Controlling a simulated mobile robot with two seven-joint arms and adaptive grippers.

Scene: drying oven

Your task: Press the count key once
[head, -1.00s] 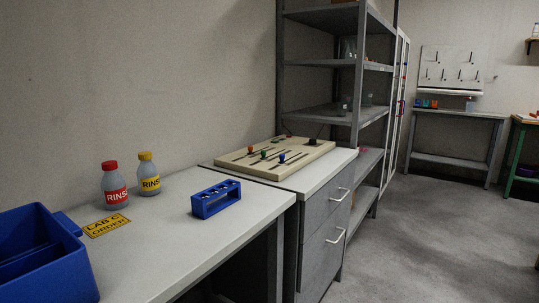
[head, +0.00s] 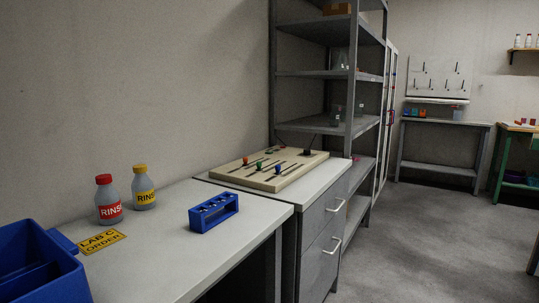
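No key labelled count can be made out in the head view. A beige panel (head: 290,179) with dark slots and orange, green and blue knobs lies on the drawer cabinet (head: 325,208) against the wall. A small dark block (head: 307,152) stands at the panel's far edge; what it is cannot be told. Neither of my grippers shows in this view.
The near bench (head: 178,255) holds a blue bin (head: 75,276), a red-capped bottle (head: 108,200), a yellow-capped bottle (head: 144,188), a yellow sign (head: 102,242) and a blue rack (head: 213,213). A grey shelf unit (head: 351,95) stands behind the cabinet. Open floor (head: 440,240) lies to the right.

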